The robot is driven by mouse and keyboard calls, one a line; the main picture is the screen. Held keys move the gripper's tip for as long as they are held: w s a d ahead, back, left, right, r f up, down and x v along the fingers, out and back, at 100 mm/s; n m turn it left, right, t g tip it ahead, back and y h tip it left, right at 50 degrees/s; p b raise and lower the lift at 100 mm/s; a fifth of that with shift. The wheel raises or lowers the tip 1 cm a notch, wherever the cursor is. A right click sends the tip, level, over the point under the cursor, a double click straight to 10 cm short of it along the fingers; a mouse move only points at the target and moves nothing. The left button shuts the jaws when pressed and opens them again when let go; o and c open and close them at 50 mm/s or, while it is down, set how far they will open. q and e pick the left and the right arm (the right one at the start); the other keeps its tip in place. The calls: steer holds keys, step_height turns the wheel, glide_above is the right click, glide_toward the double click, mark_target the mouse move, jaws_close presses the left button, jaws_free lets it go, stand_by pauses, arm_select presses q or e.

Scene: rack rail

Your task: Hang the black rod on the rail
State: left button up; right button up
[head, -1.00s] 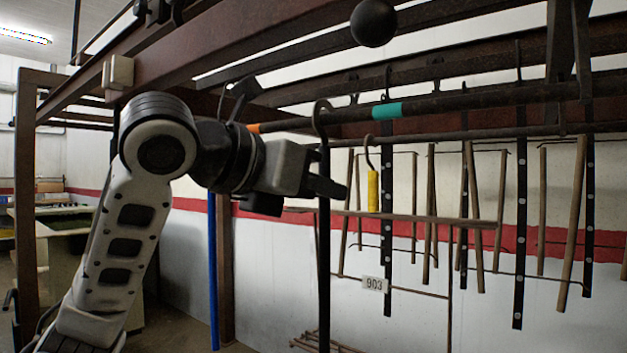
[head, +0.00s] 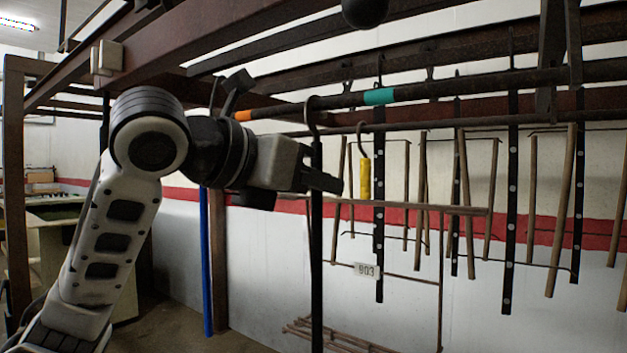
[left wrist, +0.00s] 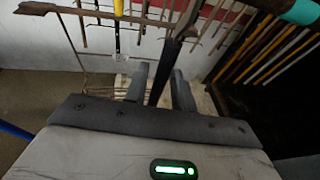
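The black rod (head: 317,240) hangs upright, its hook (head: 312,112) at the rail (head: 440,88) between the orange band (head: 243,115) and the teal band (head: 380,96). The hook appears to loop over the rail. My left gripper (head: 325,181) is at the upper part of the rod, below the hook. In the left wrist view the rod (left wrist: 166,66) passes between the two fingers of the left gripper (left wrist: 160,82), with a narrow gap seen on each side. The fingers look open around it. The rod's lower end is out of view. My right gripper is not in view.
A hook with a yellow cylinder (head: 364,180) hangs right of the rod. A dark round ball (head: 365,8) is above the rail. Several wooden bars and dark perforated strips hang behind. A tag reading 903 (head: 367,270) is lower down. A blue pole (head: 206,265) stands left.

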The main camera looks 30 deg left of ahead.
arm_select(q)
steer(key=shift+o, duration=0.7)
steer(key=v, duration=1.6)
